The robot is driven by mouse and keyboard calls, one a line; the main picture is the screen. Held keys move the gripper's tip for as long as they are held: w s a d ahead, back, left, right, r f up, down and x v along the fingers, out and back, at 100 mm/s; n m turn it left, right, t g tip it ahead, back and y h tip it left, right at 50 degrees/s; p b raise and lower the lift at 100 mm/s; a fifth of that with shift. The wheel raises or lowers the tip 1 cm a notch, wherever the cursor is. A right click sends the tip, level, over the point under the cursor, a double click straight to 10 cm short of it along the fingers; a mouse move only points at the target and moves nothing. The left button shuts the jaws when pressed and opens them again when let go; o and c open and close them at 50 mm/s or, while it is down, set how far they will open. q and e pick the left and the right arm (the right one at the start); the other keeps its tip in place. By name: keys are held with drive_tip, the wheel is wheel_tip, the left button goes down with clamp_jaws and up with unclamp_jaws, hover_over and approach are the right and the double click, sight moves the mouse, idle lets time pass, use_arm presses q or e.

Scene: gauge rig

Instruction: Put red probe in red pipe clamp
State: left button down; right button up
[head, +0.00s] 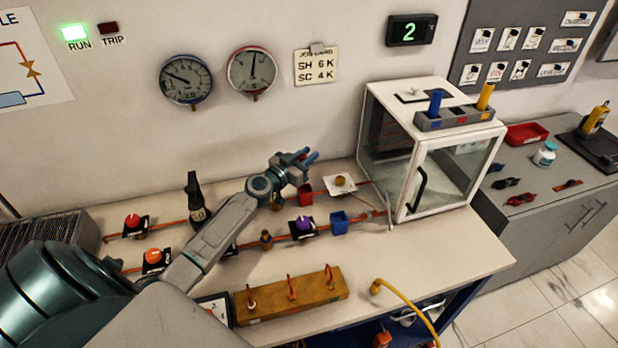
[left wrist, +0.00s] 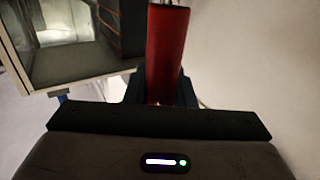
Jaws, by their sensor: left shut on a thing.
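My left gripper (head: 305,158) is raised above the back of the bench, left of the glass-fronted cabinet. In the left wrist view it is shut on the red probe (left wrist: 166,50), a red cylinder standing out beyond the fingers (left wrist: 160,95). A similar blue block (head: 339,223) is on the front pipe. My right gripper is not in view.
The white cabinet (head: 430,150) stands close on the right, with a rack (head: 455,119) on top holding a blue probe (head: 435,103) and a yellow probe (head: 485,96). Valves, gauges and a wooden block (head: 290,297) with red hooks surround the pipes. The bench's right front is mostly clear.

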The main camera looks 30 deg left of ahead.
use_arm(q)
drive_tip(key=f, duration=0.2)
drive_tip(key=f+b, duration=0.1)
drive_tip(key=f, duration=0.1)
drive_tip(key=f+b, duration=0.1)
drive_tip(key=f, duration=0.1)
drive_tip(key=shift+w+d, duration=0.1)
drive_tip(key=shift+w, duration=0.3)
drive_tip(key=shift+f, duration=0.15)
drive_tip(key=shift+f+b, duration=0.1)
drive_tip(key=shift+b, duration=0.25)
drive_tip(key=c, duration=1.5)
unclamp_jaws()
drive_tip(key=shift+s, duration=0.1)
drive_tip(key=o, duration=0.3)
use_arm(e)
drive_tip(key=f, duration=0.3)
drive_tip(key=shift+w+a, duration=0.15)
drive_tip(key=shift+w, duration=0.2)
